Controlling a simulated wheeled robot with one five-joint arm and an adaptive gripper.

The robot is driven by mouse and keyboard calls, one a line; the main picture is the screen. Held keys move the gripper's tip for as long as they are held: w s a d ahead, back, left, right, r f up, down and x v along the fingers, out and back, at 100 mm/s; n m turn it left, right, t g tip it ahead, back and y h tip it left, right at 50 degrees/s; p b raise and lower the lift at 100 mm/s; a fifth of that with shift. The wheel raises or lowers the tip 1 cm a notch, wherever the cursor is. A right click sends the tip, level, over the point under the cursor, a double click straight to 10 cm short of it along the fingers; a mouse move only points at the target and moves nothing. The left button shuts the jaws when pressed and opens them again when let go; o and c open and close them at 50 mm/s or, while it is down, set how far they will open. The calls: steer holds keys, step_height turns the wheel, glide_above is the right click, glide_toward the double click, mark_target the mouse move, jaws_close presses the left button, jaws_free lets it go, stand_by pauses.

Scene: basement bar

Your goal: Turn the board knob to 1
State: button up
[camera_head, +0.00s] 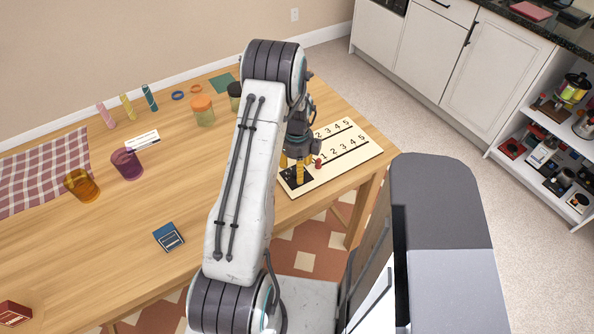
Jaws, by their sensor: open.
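The board (357,157) is a pale flat panel at the right end of the wooden table, with two rows of numbers 1 to 5, each above a black line. A red knob (318,162) shows at the left part of the lower row, near its 1. My gripper (297,172) points down over the board's left end, close beside the red knob. Its yellowish fingers are open, with a black patch of the board below them. Whether a finger touches the knob cannot be told. My arm and gripper hide the board's upper left part.
On the table (130,235) stand an orange cup (82,186), a purple cup (127,164), an orange-lidded jar (202,111) and a dark jar (235,97). A blue box (168,237) lies nearer. White cabinets (430,50) stand beyond clear floor at right.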

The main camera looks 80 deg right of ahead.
steer(key=shift+f, duration=1.1)
jaws_close()
